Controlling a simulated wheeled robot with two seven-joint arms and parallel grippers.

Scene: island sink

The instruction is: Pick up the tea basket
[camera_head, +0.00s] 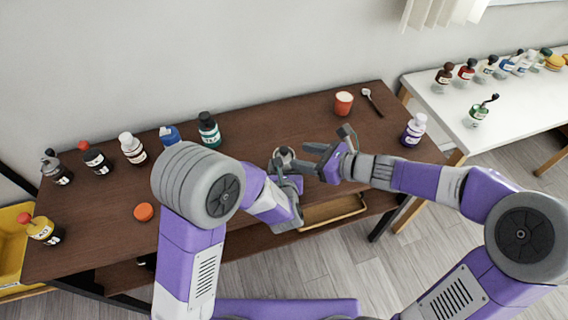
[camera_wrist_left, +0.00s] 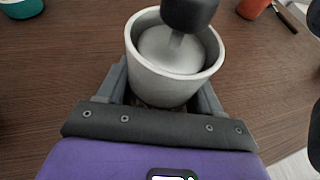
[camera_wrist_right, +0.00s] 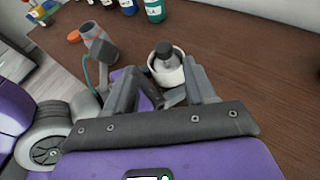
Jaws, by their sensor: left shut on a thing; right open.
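A pale grey cup (camera_wrist_left: 150,85) stands on the dark brown table, and it also shows in the head view (camera_head: 284,153). Inside it sits a rounded metallic piece, which looks like the tea basket (camera_wrist_left: 165,52), with a black knob (camera_wrist_left: 190,10) rising on a stem. In the right wrist view the dark knob (camera_wrist_right: 165,52) stands above the cup rim. My left gripper (camera_head: 283,172) is shut on the cup, with a finger on each side of it. My right gripper (camera_head: 328,150) is open and empty, just right of the cup.
Several bottles (camera_head: 131,148) line the table's back left. An orange disc (camera_head: 143,212) lies front left. A red cup (camera_head: 343,103), a spoon (camera_head: 371,102) and a purple bottle (camera_head: 414,130) are on the right. A white table (camera_head: 520,110) with several bottles adjoins. A wooden tray (camera_head: 332,212) sits below the tabletop.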

